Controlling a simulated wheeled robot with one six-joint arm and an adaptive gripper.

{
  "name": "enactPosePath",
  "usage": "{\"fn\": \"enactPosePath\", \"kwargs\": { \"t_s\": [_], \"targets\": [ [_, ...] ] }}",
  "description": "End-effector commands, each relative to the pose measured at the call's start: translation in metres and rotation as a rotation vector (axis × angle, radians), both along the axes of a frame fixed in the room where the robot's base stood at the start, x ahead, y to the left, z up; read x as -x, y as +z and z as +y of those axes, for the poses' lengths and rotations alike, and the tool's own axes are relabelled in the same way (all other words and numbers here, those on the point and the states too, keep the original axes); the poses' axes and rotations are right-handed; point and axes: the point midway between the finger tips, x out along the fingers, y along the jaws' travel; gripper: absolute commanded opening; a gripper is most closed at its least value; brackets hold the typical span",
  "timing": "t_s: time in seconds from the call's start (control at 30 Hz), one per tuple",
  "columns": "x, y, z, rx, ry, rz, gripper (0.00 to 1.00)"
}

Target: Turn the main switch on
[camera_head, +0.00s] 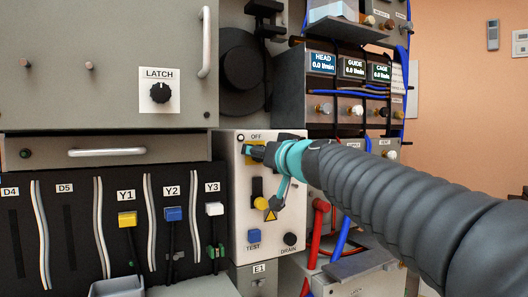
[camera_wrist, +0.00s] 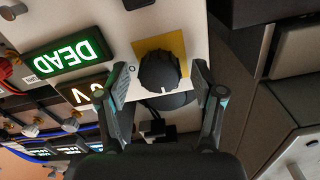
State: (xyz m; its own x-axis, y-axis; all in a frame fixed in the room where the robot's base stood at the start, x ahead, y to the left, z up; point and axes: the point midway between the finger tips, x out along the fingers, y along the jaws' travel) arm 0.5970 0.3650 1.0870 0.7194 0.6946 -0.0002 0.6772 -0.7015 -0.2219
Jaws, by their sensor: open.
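The main switch (camera_wrist: 163,72) is a black rotary knob on a yellow plate, seen in the wrist view. My gripper (camera_wrist: 160,80) is open, with one finger on each side of the knob; I cannot tell whether either finger touches it. In the head view my gripper (camera_head: 262,152) is at the upper part of the grey switch panel (camera_head: 240,220), just below the OFF label (camera_head: 257,136). There it hides most of the knob and its yellow plate, so the knob's setting is unclear.
A lit green DEAD sign (camera_wrist: 63,61) shows beside the switch in the wrist view. Below the switch are a yellow-tipped black lever (camera_head: 260,198), a blue TEST button (camera_head: 253,236) and a DRAIN knob (camera_head: 290,239). Red hoses (camera_head: 318,225) and blue hoses (camera_head: 343,232) hang under my arm.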

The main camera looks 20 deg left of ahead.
Motion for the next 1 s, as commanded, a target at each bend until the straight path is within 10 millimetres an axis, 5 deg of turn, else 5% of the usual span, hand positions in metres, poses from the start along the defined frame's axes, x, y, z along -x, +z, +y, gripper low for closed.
{"fn": "enactPosePath", "kwargs": {
  "t_s": [0.17,0.43,1.0],
  "targets": [
    [0.0001,-0.0001,-0.0001,0.0,0.0,0.0,0.68],
    [0.0003,-0.0001,-0.0001,0.0,0.0,0.0,0.08],
    [0.0,-0.0008,-0.0006,-0.134,0.0,0.128,0.08]
  ]
}}
